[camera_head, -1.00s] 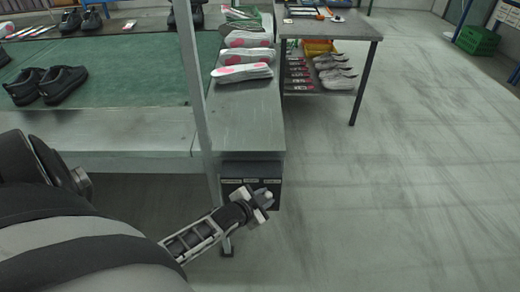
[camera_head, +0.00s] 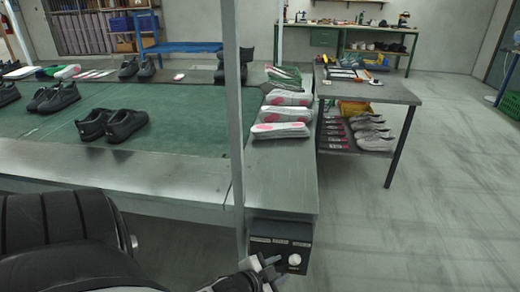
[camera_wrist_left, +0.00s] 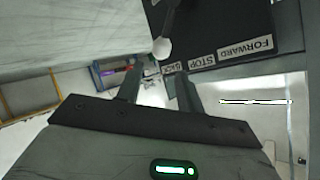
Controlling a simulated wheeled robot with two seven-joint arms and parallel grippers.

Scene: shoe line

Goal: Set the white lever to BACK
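The white lever has a round white knob (camera_head: 294,259) in front of a black control box (camera_head: 264,228) at the end of the metal line frame. In the left wrist view, its knob (camera_wrist_left: 161,48) hangs on a dark stalk near the BACK label (camera_wrist_left: 172,67), left of the STOP label (camera_wrist_left: 202,61) and FORWARD label (camera_wrist_left: 245,47). I cannot tell its exact setting. My left gripper (camera_head: 272,267) is just left of the knob and lower in the head view. In the wrist view its fingers (camera_wrist_left: 157,82) are apart with nothing between them, the knob beyond their tips. My right gripper is not in view.
A thin metal post (camera_head: 234,120) rises close to the left arm. A grey table (camera_head: 395,93) stands behind to the right.

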